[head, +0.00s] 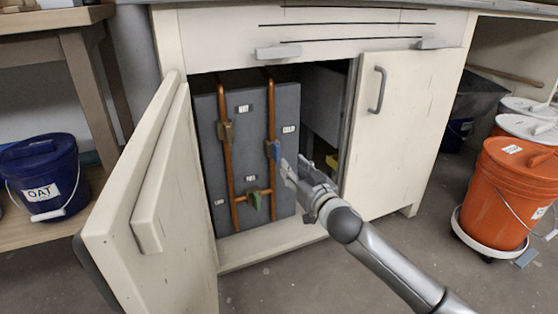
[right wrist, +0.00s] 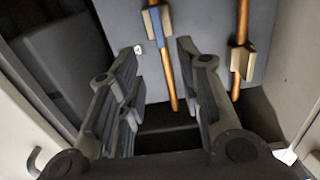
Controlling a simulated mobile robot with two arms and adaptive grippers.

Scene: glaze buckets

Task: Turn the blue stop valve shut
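The blue stop valve (head: 274,150) sits on the right copper pipe inside the open cabinet. Its blue lever lies along the pipe. In the right wrist view the same blue lever (right wrist: 156,24) shows beyond and between my fingertips, on a brass body. My right gripper (head: 289,168) is at the cabinet opening, close to the valve in the head view. Its fingers (right wrist: 157,62) are spread apart with nothing between them, and no contact with the lever shows. My left gripper is not in view.
A brass valve (head: 226,132) is on the left pipe, and a green-handled valve (head: 256,200) is on the low cross pipe. The open cabinet door (head: 150,210) stands out at left, and the right door (head: 398,135) is closed. An orange bucket (head: 505,195) stands at right.

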